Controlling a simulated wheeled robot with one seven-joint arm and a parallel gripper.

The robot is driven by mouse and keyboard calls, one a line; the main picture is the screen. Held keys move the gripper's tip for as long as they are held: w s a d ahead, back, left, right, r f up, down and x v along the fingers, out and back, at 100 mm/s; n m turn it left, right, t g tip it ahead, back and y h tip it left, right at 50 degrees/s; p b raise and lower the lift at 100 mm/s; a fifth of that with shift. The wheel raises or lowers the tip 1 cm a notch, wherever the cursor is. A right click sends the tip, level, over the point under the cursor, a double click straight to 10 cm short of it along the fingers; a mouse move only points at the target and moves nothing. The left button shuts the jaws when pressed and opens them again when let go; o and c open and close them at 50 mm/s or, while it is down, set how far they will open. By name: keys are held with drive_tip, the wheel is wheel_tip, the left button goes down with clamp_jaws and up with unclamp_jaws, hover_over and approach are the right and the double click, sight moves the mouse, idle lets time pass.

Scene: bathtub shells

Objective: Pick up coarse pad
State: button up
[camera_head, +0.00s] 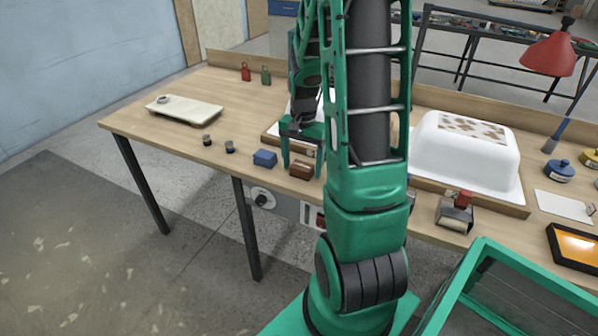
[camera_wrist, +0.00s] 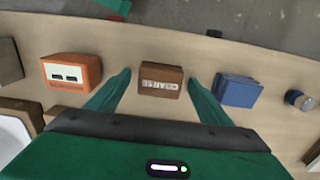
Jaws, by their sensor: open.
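A brown block-shaped pad (camera_wrist: 160,82) with a pale marking lies on the bench between my open fingers in the wrist view; it also shows near the bench's front edge in the head view (camera_head: 301,171). A blue pad (camera_wrist: 238,90) lies to its right in the wrist view, and left of it in the head view (camera_head: 265,158). An orange pad (camera_wrist: 73,71) with a pale label lies to the left in the wrist view. The markings are too small to read, so I cannot tell which grade each is. My gripper (camera_wrist: 160,76) points down, open and empty, around the brown pad without visible contact.
Two small dark jars (camera_head: 230,147) stand left of the blue pad. A white upturned tub shell (camera_head: 465,150) fills the right side of the bench (camera_head: 185,107). A pale board (camera_head: 184,111) lies at the far left. My arm hides the bench's middle in the head view.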

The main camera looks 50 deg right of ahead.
sight(301, 167)
drive_tip(key=shift+f, duration=0.1)
drive_tip(key=c, duration=1.1)
drive_tip(key=shift+r, duration=0.5)
drive_tip(key=r, duration=0.3)
drive_tip(key=shift+a+r, duration=0.35)
drive_tip(key=shift+a, duration=0.05)
drive_tip(key=s+a+r, duration=0.1)
drive_tip(key=a+r, duration=0.1)
drive_tip(key=a, duration=0.1)
drive_tip(key=s+a+r, duration=0.1)
drive_tip(key=a+r, duration=0.1)
drive_tip(key=a, duration=0.1)
drive_tip(key=s+a+r, duration=0.2)
drive_tip(key=a, duration=0.2)
drive_tip(key=shift+s+a+r, duration=0.1)
drive_tip(key=shift+r, duration=0.1)
